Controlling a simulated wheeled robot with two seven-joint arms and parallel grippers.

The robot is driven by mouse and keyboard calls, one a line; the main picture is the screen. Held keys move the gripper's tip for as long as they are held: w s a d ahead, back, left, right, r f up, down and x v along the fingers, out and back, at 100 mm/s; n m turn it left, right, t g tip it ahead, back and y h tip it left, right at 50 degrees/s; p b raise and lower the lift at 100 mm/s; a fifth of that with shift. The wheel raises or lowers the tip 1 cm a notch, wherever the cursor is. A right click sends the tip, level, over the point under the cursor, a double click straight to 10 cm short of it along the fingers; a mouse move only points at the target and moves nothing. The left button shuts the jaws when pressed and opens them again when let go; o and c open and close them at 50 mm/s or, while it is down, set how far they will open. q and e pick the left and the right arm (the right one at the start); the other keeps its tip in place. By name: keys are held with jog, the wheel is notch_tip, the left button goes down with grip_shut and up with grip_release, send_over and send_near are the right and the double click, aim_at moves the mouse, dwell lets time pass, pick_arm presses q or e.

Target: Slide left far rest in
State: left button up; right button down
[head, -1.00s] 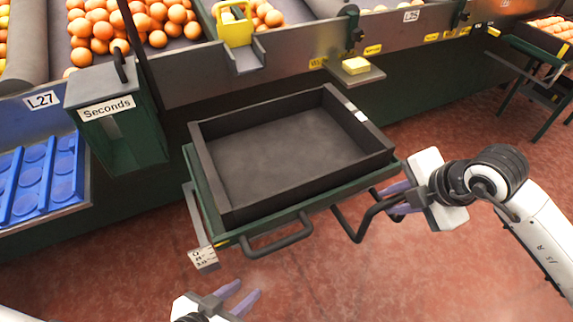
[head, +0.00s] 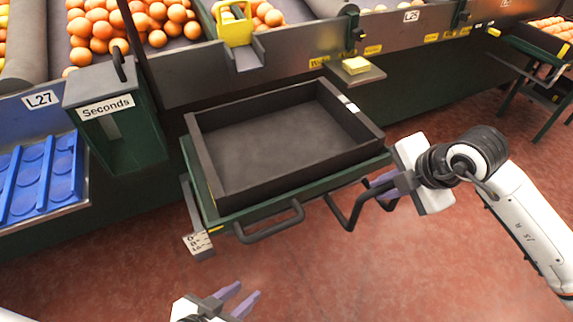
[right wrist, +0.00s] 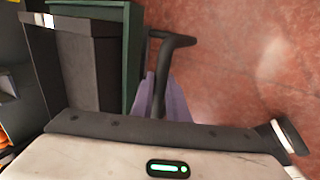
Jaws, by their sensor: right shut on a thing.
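The rest is a green pull-out frame (head: 340,178) with a black open crate (head: 290,180) on it. The crate looks empty. A dark bar handle (head: 270,228) runs along the rest's front, and a second dark bar handle (head: 345,218) sticks out at its right front. My right gripper (head: 382,185) is shut on this right handle, which also shows between its purple fingers in the right wrist view (right wrist: 165,62). My left gripper (head: 237,296) is open and empty, low in front of the rest and apart from it.
The red floor (head: 330,280) in front is clear.

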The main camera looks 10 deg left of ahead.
aim_at(360, 167)
jog(key=shift+w+a+b, duration=0.45)
jog(key=shift+w+a, duration=0.7)
jog(key=shift+w, duration=0.3)
jog(key=shift+w+a+b, duration=0.4)
jog(key=shift+w+a, duration=0.7)
jog(key=shift+w, duration=0.35)
jog(key=c, duration=1.4)
grip_release()
jog(key=shift+o, duration=0.2)
jog(key=shift+r+p, duration=1)
jog(key=shift+r, duration=0.15)
jog(key=shift+r+p, duration=1.85)
jog(key=shift+r, duration=0.55)
jog(key=shift+s+f, duration=0.1)
